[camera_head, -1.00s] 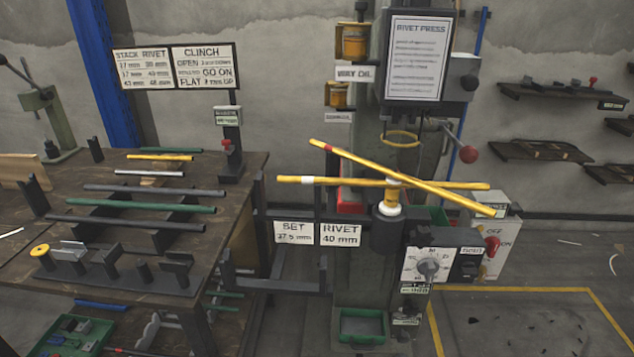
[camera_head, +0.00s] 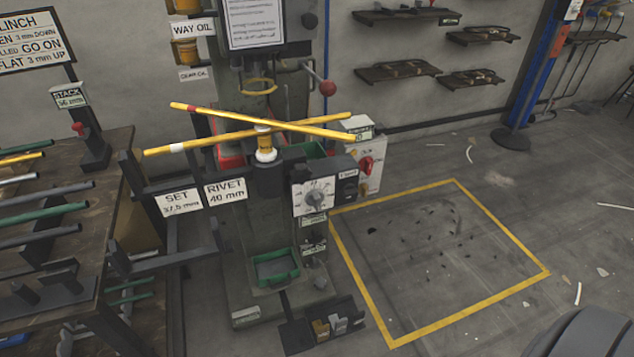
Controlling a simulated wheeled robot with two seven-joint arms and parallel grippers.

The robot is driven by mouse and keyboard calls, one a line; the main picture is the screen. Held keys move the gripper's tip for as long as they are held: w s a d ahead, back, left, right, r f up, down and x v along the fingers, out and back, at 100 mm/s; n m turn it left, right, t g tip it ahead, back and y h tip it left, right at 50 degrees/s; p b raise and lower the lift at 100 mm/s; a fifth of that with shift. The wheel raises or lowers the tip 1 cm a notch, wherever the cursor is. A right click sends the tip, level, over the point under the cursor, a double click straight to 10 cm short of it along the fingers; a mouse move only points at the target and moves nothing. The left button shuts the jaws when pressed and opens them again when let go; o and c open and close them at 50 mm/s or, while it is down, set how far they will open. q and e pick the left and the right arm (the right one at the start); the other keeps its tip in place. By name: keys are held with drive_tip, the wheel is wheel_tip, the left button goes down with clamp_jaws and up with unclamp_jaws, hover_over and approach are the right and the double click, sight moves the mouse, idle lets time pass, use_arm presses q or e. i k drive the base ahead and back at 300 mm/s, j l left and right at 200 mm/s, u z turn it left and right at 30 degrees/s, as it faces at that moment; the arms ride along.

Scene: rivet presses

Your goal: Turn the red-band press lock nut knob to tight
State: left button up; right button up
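The green-grey rivet press (camera_head: 255,220) stands left of centre. Two yellow bars cross on its white-and-yellow post (camera_head: 265,148): one bar with a red band (camera_head: 215,113) near its left end, the other bar with a white band (camera_head: 195,145). A white panel with a grey dial knob (camera_head: 315,198) is on the press's right front; its markings are too small to read. A red knob (camera_head: 366,165) sits on a grey box right of the press. I cannot tell which knob is the lock nut knob. Neither of my grippers is in view.
A workbench (camera_head: 115,160) with rods stands at the left. A yellow-lined floor area (camera_head: 440,260), clear but for small debris, lies right of the press. Wall shelves (camera_head: 397,70) and a blue post (camera_head: 535,70) are behind.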

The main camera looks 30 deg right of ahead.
sight(349, 190)
drive_tip(key=z, duration=1.3)
